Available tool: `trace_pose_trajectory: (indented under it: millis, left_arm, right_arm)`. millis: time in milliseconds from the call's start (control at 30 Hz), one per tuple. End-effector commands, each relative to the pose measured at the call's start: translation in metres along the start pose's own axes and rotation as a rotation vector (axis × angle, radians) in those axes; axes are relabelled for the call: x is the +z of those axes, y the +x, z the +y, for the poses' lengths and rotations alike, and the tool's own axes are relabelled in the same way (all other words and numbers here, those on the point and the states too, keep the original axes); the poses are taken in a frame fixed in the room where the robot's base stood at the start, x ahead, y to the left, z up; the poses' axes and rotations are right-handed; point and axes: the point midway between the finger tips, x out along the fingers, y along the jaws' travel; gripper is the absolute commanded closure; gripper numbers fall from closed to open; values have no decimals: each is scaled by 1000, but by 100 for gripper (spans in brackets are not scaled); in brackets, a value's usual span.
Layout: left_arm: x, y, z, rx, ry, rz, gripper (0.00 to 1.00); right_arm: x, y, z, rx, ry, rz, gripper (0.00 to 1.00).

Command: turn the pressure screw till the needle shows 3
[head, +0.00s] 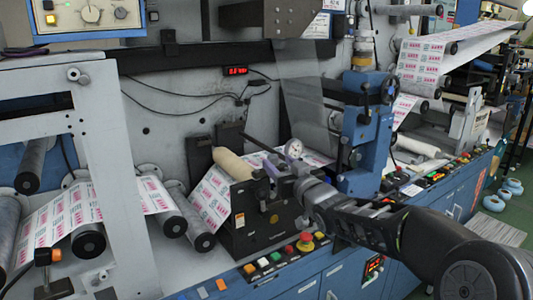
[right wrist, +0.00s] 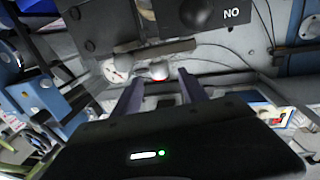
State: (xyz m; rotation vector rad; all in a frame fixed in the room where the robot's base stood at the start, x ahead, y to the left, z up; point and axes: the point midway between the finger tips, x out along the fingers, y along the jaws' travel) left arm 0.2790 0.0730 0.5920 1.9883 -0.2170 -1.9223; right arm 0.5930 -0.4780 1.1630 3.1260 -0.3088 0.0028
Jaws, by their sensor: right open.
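The round white pressure gauge (head: 294,149) stands on the dark bracket of the rewinder in the head view. It also shows at the upper left in the right wrist view (right wrist: 116,71); its needle is too small to read. A rounded silver knob (right wrist: 160,70), which looks like the pressure screw, shows beside the gauge, with a red patch at its edge. My right gripper (head: 272,177) reaches in from the lower right, just below the gauge. In the right wrist view its two fingers (right wrist: 160,88) are apart, with the knob beyond their tips. My left gripper is not in view.
A cream roller (head: 233,164) and printed label web lie left of my right gripper. The blue column (head: 367,130) stands close on its right. A row of coloured buttons with a red emergency stop (head: 305,240) runs below. A dark bar lies near the gauge.

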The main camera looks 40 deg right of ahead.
Motion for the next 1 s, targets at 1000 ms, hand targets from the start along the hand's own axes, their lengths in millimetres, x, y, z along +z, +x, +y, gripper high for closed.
trace_pose_trajectory:
  millis: [1000]
  left_arm:
    - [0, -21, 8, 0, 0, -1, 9]
  right_arm:
    - [0, 78, 0, 0, 0, -1, 50]
